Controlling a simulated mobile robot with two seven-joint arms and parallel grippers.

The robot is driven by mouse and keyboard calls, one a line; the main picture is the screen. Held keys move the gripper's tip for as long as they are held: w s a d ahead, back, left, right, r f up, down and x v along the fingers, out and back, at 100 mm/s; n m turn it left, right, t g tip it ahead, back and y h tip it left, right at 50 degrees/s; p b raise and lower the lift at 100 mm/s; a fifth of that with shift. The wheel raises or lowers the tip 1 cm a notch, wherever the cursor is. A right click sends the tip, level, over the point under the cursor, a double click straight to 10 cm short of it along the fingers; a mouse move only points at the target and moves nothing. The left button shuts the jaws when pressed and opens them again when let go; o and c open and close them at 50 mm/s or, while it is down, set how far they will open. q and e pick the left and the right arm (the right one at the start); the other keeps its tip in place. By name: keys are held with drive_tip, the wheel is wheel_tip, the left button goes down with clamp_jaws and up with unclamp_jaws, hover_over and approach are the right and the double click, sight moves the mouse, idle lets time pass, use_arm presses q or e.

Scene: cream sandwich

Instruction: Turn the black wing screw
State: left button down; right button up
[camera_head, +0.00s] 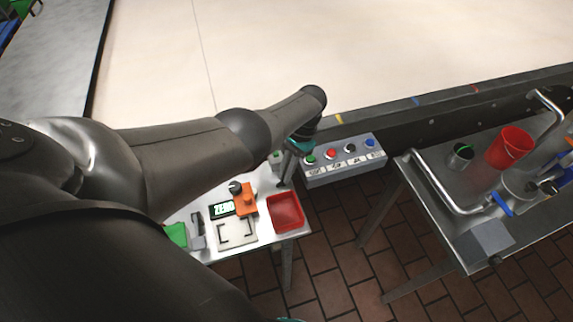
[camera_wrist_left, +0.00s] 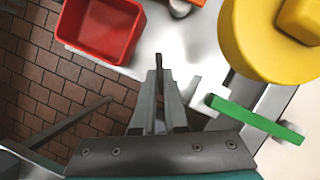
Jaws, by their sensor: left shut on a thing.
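My left gripper (camera_head: 284,181) reaches down at the back right of the small white table. In the left wrist view its fingers (camera_wrist_left: 160,68) are closed together around a thin dark upright piece, which looks like the black wing screw (camera_wrist_left: 159,61). Only its tip shows between the fingertips; the rest is hidden by the fingers. In the head view I cannot make the screw out under the gripper. My right gripper is not in view.
A red bin (camera_head: 286,212) stands close to the gripper, with an orange device (camera_head: 246,200) beside it. A yellow round part (camera_wrist_left: 262,42) and a green bar (camera_wrist_left: 252,117) are near in the wrist view. A button box (camera_head: 344,160) lies right.

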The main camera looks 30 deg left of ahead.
use_arm(q)
drive_tip(key=shift+s, duration=0.1)
idle(0.3)
drive_tip(key=c, duration=1)
unclamp_jaws()
drive_tip(key=shift+o, duration=0.2)
drive_tip(key=shift+r, duration=0.1)
drive_tip(key=p+v, duration=0.1)
drive_tip(key=v, duration=1.4)
